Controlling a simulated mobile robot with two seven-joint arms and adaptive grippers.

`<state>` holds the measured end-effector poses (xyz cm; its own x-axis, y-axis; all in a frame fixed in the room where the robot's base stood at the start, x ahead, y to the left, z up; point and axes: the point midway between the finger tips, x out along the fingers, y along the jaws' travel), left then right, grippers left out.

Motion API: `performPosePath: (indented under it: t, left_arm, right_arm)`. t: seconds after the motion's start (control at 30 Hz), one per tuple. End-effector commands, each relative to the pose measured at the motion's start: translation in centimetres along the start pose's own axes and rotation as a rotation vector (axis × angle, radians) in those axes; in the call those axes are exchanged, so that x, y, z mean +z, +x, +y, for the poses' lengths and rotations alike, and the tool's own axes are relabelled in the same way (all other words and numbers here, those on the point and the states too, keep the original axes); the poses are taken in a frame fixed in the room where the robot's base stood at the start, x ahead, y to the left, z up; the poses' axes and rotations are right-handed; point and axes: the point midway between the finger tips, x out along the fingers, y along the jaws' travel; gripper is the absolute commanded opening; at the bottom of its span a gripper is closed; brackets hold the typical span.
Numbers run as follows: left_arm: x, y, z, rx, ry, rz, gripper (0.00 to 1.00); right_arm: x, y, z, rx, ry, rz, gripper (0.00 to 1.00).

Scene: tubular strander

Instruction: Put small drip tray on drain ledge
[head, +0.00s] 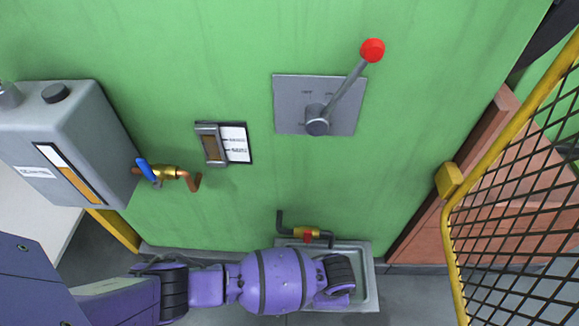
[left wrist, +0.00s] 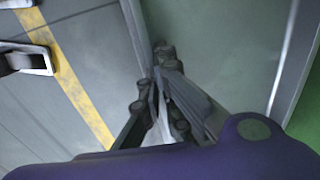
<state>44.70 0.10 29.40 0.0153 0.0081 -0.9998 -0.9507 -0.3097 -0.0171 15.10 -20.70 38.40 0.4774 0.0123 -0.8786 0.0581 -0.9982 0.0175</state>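A grey, shallow, rectangular tray with raised walls (head: 372,262), which I take as the small drip tray, is at the bottom of the head view, below a drain pipe with a brass valve (head: 306,233). My left arm reaches over it from the left and covers much of it; the left gripper is hidden there. In the left wrist view the tray's flat inside (left wrist: 220,35) shows, and my left gripper (left wrist: 158,80) has its fingers close together on both sides of the tray's rim. I cannot tell a separate drain ledge from the tray. My right gripper is not in view.
A green machine wall (head: 200,60) stands behind. It carries a red-knobbed lever (head: 345,85) and a small gauge (head: 225,144). A grey tank (head: 75,130) with a blue-handled valve (head: 148,170) is at left. A yellow-framed mesh guard (head: 515,180) is at right.

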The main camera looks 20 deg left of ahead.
Motion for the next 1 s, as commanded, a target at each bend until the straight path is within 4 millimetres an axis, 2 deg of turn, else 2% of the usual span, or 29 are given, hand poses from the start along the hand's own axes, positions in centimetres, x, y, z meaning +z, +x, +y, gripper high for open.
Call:
performPosePath:
  t: [0.03,0.2,0.4,0.73,0.87,1.0]
  left_arm:
    - [-0.4,-0.4,-0.7,-0.012,0.003,0.007,0.00]
    - [-0.4,-0.4,-0.7,-0.012,0.003,0.007,0.00]
    - [-0.4,-0.4,-0.7,-0.011,0.002,0.006,0.23]
    - [-0.4,-0.7,-0.7,-0.012,0.003,0.007,0.23]
    - [-0.4,-2.3,-0.7,-0.014,0.002,0.008,0.23]
    - [-0.4,-5.3,-0.8,-0.016,0.002,0.009,0.23]
  right_arm:
    - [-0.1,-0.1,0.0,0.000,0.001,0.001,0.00]
    - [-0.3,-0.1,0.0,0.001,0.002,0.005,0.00]
    - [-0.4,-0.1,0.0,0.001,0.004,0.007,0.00]
    - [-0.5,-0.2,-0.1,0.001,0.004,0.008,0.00]
    - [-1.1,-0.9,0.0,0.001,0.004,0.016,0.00]
    - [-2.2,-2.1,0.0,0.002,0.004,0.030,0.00]
